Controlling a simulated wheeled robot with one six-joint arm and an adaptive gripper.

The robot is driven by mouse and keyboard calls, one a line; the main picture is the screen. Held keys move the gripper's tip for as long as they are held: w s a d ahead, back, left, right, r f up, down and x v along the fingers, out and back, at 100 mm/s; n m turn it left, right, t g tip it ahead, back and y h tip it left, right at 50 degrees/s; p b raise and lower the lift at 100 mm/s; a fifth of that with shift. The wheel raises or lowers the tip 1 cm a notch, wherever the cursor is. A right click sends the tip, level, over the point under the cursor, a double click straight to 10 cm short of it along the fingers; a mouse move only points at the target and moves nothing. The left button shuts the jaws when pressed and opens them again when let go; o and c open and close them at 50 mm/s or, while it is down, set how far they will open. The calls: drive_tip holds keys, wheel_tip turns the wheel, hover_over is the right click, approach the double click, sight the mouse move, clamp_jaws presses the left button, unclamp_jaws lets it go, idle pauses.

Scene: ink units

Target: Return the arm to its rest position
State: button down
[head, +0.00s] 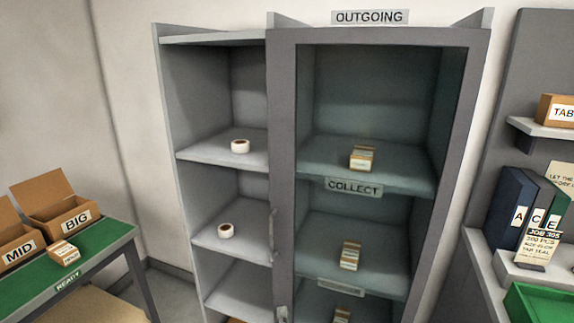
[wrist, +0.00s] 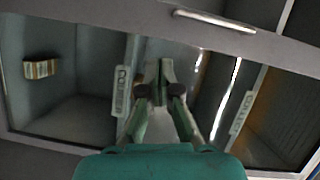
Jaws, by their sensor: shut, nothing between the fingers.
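My gripper (wrist: 160,72) shows in the wrist view with its two fingers together and nothing between them. It is in front of the grey OUTGOING cabinet, whose shelves look turned on their side there. The fingertips appear beside the COLLECT label (wrist: 122,90); I cannot tell how far off they are. No part of my arm shows in the head view. The cabinet's right column has a grey-framed glass door (head: 381,37) that looks closed. Its handle (wrist: 215,20) shows at the top of the wrist view.
Small boxes stand on the right column's shelves, one on the COLLECT shelf (head: 362,158). Tape rolls (head: 240,146) sit in the left column. A green-topped table (head: 90,262) with open cartons stands at left. Binders (head: 515,208) and a green tray (head: 540,303) are at right.

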drive_tip(key=s+d+f+n+g, duration=0.1)
drive_tip(key=s+d+f+n, duration=0.3)
drive_tip(key=s, duration=0.5)
drive_tip(key=s+d+f+n+y, duration=0.15)
drive_tip(key=s+d+f, duration=0.3)
drive_tip(key=s, duration=0.45)
drive_tip(key=s+d+f+n+g, duration=0.1)
drive_tip(key=s+d+f+n, duration=0.3)
drive_tip(key=s, duration=0.4)
drive_tip(key=s+d+r+n, duration=0.1)
drive_tip(key=s+d+r, duration=0.1)
drive_tip(key=s, duration=0.5)
drive_tip(key=s+d+r+n+h, duration=0.1)
drive_tip(key=s+d+r+n, duration=0.1)
drive_tip(key=s+r, duration=0.3)
drive_tip(key=s+d+r+n+h, duration=0.1)
drive_tip(key=s+d+r+n, duration=0.1)
drive_tip(key=s, duration=0.9)
drive_tip(key=shift+s+d+r, duration=0.25)
drive_tip(key=shift+d+r, duration=0.45)
drive_tip(key=shift+r, duration=0.15)
drive_tip(key=shift+h, duration=0.25)
